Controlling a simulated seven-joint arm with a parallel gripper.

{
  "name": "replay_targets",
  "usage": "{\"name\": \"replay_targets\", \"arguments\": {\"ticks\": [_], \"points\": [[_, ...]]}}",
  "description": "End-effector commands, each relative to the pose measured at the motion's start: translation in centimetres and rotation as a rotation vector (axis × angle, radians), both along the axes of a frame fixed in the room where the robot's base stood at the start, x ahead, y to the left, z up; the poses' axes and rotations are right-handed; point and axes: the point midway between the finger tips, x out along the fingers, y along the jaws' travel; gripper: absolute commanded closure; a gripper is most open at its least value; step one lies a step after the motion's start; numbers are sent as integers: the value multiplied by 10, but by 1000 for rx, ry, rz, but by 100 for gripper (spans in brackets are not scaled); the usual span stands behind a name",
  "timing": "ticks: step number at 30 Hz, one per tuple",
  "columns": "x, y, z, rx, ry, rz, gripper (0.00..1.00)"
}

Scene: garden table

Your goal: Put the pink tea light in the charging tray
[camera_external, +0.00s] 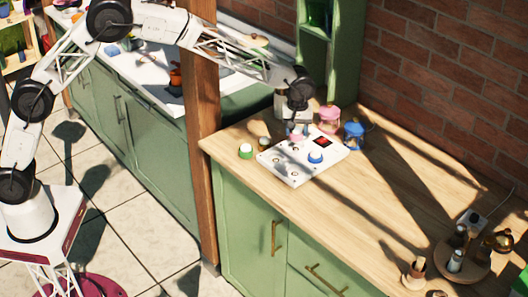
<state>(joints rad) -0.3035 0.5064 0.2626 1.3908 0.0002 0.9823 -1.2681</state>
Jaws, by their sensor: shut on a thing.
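The white charging tray (272,160) lies flat on the wooden counter, with several round sockets and a dark panel with red on it. My gripper (297,130) points down over the tray's back left part. It is shut on the pink tea light (296,136), of which only a small part shows below the fingers. I cannot tell whether the tea light touches the tray. A blue and white tea light (315,157) sits on the tray's right part. A green and white tea light (246,151) stands on the counter left of the tray.
A pink lantern (330,117) and a blue lantern (354,134) stand close behind the tray. A small item (264,141) lies at its back left. A wooden post (203,110) rises left of the counter. The counter's middle (400,180) is clear.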

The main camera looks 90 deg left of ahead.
Motion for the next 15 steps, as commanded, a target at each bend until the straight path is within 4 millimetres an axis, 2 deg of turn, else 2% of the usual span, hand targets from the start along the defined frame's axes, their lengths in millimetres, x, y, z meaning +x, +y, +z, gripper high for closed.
{"name": "replay_targets", "arguments": {"ticks": [9, 15], "points": [[0, 0, -38, 0, 1, 0, 74], [0, 0, -42, 0, 0, 0, 74]]}}
